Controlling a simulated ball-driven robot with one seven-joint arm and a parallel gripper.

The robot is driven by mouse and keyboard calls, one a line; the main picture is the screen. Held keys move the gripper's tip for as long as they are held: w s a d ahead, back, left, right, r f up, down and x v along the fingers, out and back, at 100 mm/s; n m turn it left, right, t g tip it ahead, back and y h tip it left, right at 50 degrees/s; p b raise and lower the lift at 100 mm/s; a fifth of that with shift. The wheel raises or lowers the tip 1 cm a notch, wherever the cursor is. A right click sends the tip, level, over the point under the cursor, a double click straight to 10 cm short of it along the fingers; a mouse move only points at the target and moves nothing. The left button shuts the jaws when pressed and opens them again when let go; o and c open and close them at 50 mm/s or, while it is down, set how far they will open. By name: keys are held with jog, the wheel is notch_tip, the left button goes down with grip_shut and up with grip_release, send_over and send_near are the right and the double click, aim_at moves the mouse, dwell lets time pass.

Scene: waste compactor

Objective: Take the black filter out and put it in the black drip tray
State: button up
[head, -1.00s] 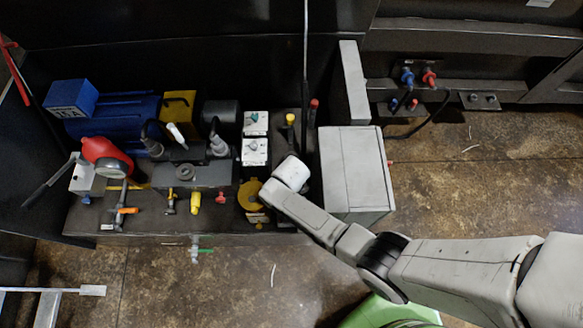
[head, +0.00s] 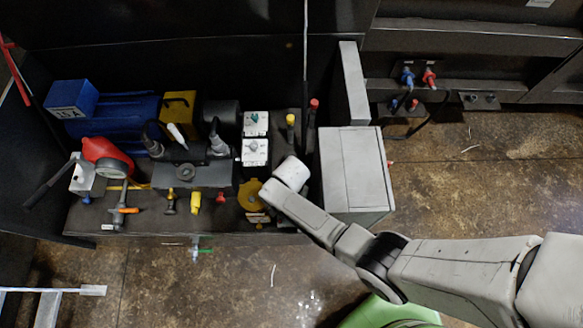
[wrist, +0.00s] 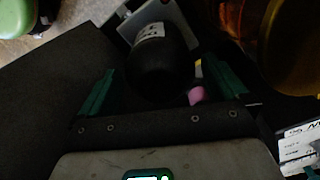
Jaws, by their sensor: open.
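The black filter, a rounded black cylinder (wrist: 155,75) with a white label, shows at the upper middle of the wrist view. My gripper (wrist: 160,68) is open, with one green finger on each side of the filter. Gaps show between the fingers and the filter, and I cannot tell whether either touches it. In the head view my white wrist (head: 291,173) is over the right part of the machine, beside a yellow disc (head: 250,194). It hides my fingers and the filter there. I cannot clearly pick out the black drip tray in either view.
A grey box (head: 352,172) stands close right of my wrist. A valve block (head: 192,174), blue motor (head: 115,118) and red gauge (head: 108,160) lie left. A pink part (wrist: 196,95) is near the right finger. Open floor (head: 250,275) lies in front.

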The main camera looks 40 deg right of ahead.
jog(key=m, duration=0.7)
jog(key=c, duration=1.1)
jog(key=n, duration=0.5)
dwell(0.5)
jog(key=n, duration=0.5)
